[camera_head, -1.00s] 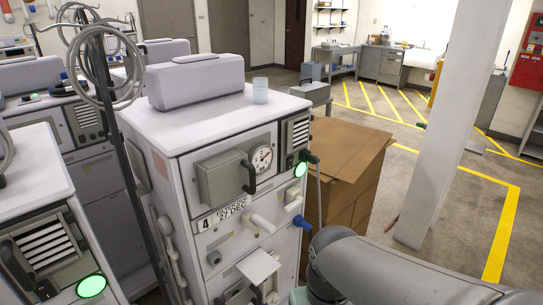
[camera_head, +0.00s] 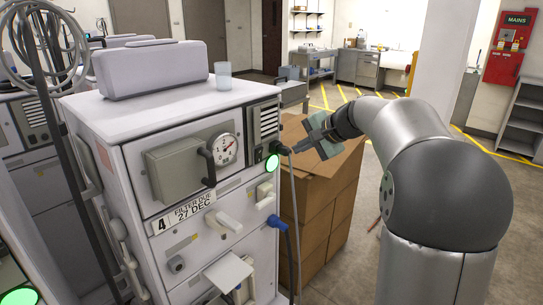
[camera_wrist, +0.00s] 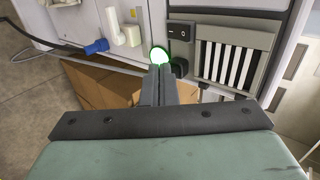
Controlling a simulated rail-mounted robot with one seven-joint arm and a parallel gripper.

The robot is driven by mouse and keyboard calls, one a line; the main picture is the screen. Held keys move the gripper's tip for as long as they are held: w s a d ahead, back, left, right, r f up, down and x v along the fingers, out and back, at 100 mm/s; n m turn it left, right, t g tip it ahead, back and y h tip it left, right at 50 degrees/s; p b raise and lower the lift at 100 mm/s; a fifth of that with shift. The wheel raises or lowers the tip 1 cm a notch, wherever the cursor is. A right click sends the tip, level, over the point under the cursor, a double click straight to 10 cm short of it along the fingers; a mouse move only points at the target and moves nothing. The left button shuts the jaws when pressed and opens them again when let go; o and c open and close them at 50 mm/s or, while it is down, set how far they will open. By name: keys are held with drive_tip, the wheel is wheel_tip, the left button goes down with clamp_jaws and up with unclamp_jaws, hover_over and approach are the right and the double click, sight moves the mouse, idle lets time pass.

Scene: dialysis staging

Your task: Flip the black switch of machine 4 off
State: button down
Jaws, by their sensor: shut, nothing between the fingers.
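Machine 4 (camera_head: 190,232) is a pale cabinet with a "4 FILTER DUE 27 DEC" label, standing left of my gripper. Its black switch (camera_wrist: 182,31) shows in the wrist view between the slatted vent and the lit green lamp (camera_wrist: 158,55). The switch carries white marks; which side is pressed I cannot tell. In the head view the switch (camera_head: 258,155) is a small dark patch below the vent. My gripper (camera_wrist: 161,72) is shut and empty, its fingertips close to the green lamp and a black plug; contact is unclear. It also shows in the head view (camera_head: 296,149).
A black plug (camera_wrist: 180,68) with a hanging cable (camera_head: 294,215) sits beside the lamp. A blue connector (camera_head: 277,222) and white handles project lower down. Brown boxes (camera_head: 325,205) stand right of the machine. A cup (camera_head: 223,75) stands on top.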

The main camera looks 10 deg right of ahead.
drive_tip(key=shift+w+r, duration=0.1)
drive_tip(key=p, duration=0.2)
approach(261, 156)
drive_tip(key=x, duration=0.4)
drive_tip(key=shift+a+f, duration=0.2)
drive_tip(key=shift+f, duration=0.2)
drive_tip(key=shift+w+a, duration=0.3)
drive_tip(key=shift+w, duration=0.1)
